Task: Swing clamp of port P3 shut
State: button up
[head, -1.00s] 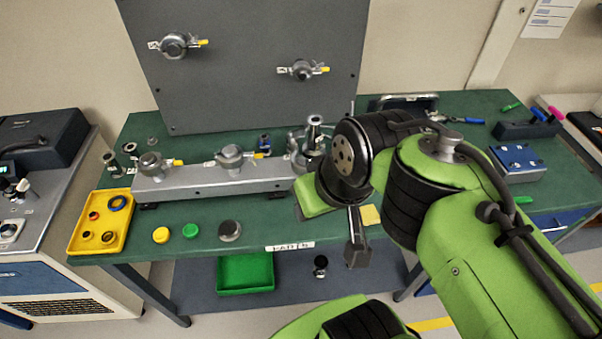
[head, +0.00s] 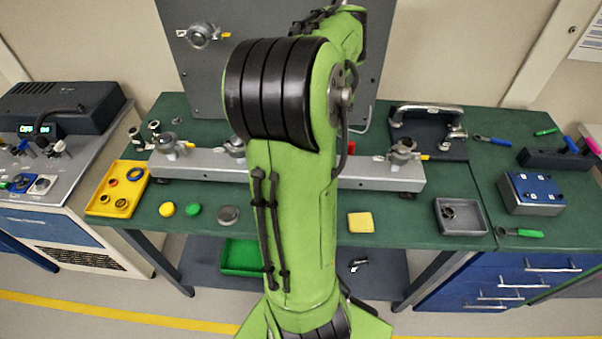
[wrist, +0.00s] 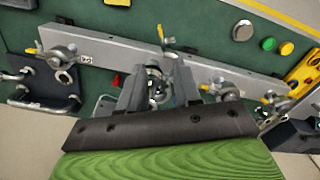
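A grey rail (head: 208,166) on the green bench carries several clamped ports. In the wrist view a port clamp (wrist: 155,76) on the rail sits between my gripper's fingers. Its yellow-tipped lever (wrist: 161,34) sticks out crosswise from the rail, while the neighbouring levers lie more nearly along it. I cannot read a P3 label on it. My gripper (wrist: 160,72) is open, its two fingers apart on either side of this clamp; whether they touch it I cannot tell. In the head view my arm hides the gripper and this clamp.
Neighbouring clamps (wrist: 60,56) and (wrist: 222,89) stand on the rail on both sides. A grey wall panel (head: 210,80) with another port stands behind. A yellow tray (head: 107,208), loose caps and a yellow sponge (head: 360,222) lie toward the bench front.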

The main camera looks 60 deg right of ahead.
notch_tip(320, 180, down, 16)
jog(key=b, duration=0.3)
jog(key=shift+r, duration=0.15)
jog(key=shift+s, duration=0.1)
jog(key=shift+a, duration=0.1)
jog(key=shift+c, duration=0.3)
grip_shut()
dwell(0.7)
